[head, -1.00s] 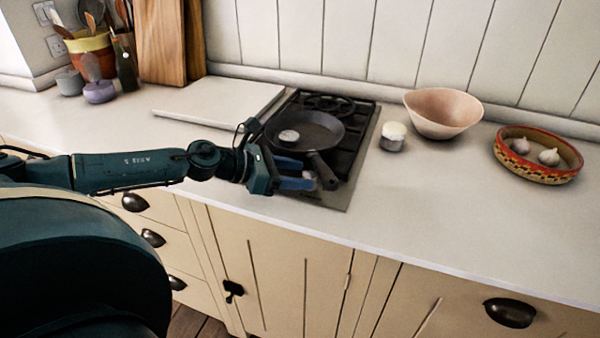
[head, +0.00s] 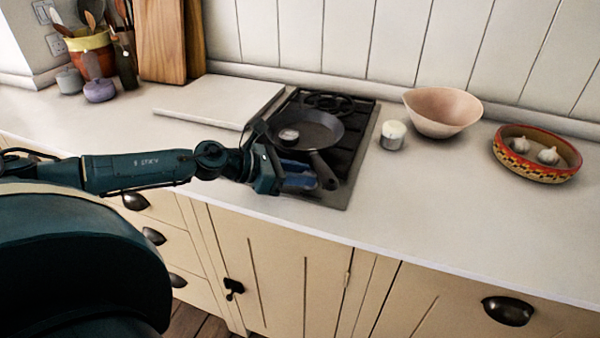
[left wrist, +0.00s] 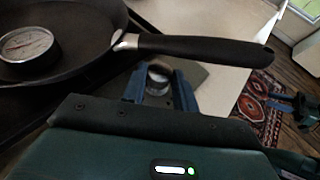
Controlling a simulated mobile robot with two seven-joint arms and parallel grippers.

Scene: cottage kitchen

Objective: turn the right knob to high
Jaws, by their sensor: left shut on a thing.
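My left gripper (head: 306,176) is at the front edge of the hob (head: 337,197), low beside the pan handle. In the left wrist view, its blue fingers (left wrist: 166,92) are on either side of a round, dark-topped metallic knob (left wrist: 159,73) and shut on it. Which knob it is, and its setting, I cannot read. The gripper and pan handle hide the knobs in the head view. A dark teal and blue part at the right of the left wrist view looks like my right gripper (left wrist: 290,106); its jaws are too small and dark to judge.
A black frying pan (head: 322,125) with a round dial gauge (head: 289,136) sits on the hob, its handle (head: 324,171) jutting over the front. A white-topped jar (head: 392,136), a pink bowl (head: 443,113) and a patterned dish (head: 537,173) stand right. The front-right counter is clear.

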